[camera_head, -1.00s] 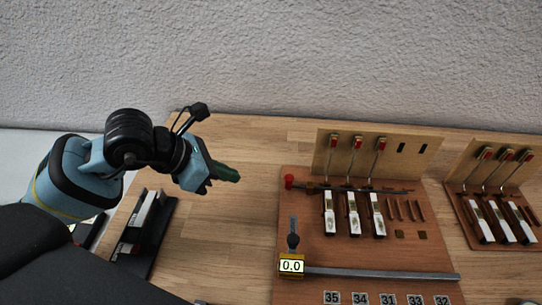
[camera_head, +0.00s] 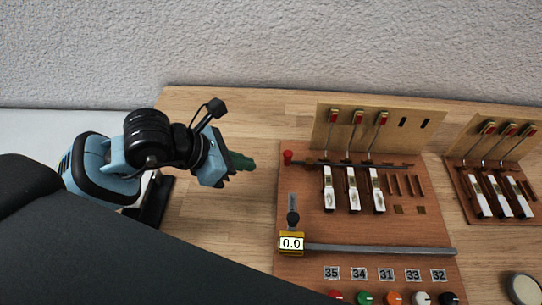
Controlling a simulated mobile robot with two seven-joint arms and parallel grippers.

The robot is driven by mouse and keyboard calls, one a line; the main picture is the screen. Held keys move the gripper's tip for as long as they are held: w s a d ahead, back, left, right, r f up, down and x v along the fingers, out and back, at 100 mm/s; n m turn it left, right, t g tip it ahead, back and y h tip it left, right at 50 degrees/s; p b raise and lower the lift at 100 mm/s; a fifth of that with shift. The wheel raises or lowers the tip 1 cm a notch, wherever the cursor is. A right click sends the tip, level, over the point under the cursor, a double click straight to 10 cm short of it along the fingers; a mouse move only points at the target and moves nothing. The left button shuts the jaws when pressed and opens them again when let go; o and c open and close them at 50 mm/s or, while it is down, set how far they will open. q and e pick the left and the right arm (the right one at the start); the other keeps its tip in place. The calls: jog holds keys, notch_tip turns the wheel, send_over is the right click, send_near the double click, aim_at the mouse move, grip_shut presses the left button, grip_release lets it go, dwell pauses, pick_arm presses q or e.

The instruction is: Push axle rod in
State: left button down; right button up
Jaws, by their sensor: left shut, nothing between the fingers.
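The axle rod (camera_head: 393,165) runs dark and thin across the upper part of the brown board (camera_head: 346,227). It passes behind the tops of several white-fronted hammers (camera_head: 352,190). A red knob (camera_head: 288,157) sits at its left end. My left gripper (camera_head: 247,162) is to the left of the red knob, at about its height in the picture, with a gap of wood table between them. Its green fingers are shut and empty and point right toward the knob. My right gripper is not in view.
A gauge reading 0.0 (camera_head: 291,243) sits on a grey rail (camera_head: 385,250) below the hammers. Numbered tags and coloured knobs line the front. A second hammer board (camera_head: 475,212) stands at the right. A black rack (camera_head: 159,203) is partly hidden behind my arm.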

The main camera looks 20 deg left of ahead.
aim_at(284, 162)
pick_arm(q)
jog(key=x, duration=0.3)
jog(key=shift+d, duration=0.1)
jog(key=shift+w+d+r+p, duration=0.15)
jog(key=shift+w+d+p, duration=0.2)
jog(key=shift+w+d, duration=1)
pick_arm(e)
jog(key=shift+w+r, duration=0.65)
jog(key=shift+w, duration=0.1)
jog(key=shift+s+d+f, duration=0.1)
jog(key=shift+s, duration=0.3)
